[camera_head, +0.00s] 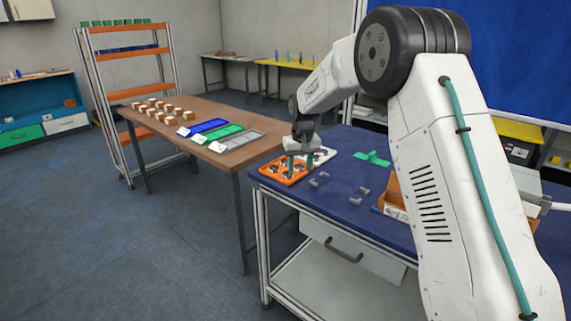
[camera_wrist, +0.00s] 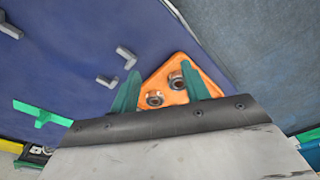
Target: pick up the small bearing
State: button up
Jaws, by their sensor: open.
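The orange tray (camera_head: 272,172) lies at the near left corner of the blue table. Several dark round parts sit in it, too small to tell apart in the head view. In the wrist view the orange tray (camera_wrist: 180,63) shows two metal ring-shaped parts that look like bearings, one (camera_wrist: 154,99) close to the gripper body and another (camera_wrist: 176,82) a little farther off. I cannot tell which is the small bearing. My gripper (camera_head: 299,168) is open over the tray, pointing down. Its green fingers (camera_wrist: 161,88) stand on either side of the two parts, with nothing clearly held. The gripper body hides the rest of the tray.
Loose grey angled pieces (camera_head: 361,194) lie on the blue table (camera_head: 330,205), with a green piece (camera_head: 372,158) behind and a brown box (camera_head: 393,190) at right. A brown table (camera_head: 215,115) with small boxes and coloured trays stands left.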

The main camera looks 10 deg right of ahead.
jog(key=t, duration=0.2)
send_near(286, 161)
jog(key=s+f, duration=0.4)
jog(key=shift+s+d+f, duration=0.15)
jog(key=shift+s+d, duration=0.05)
jog(key=shift+t, duration=0.7)
jog(key=w, duration=0.1)
jog(key=w+r, duration=0.2)
jog(key=w, duration=0.1)
jog(key=shift+w, duration=0.15)
jog(key=x, duration=0.6)
jog(key=shift+a, duration=0.25)
jog(key=c, duration=0.8)
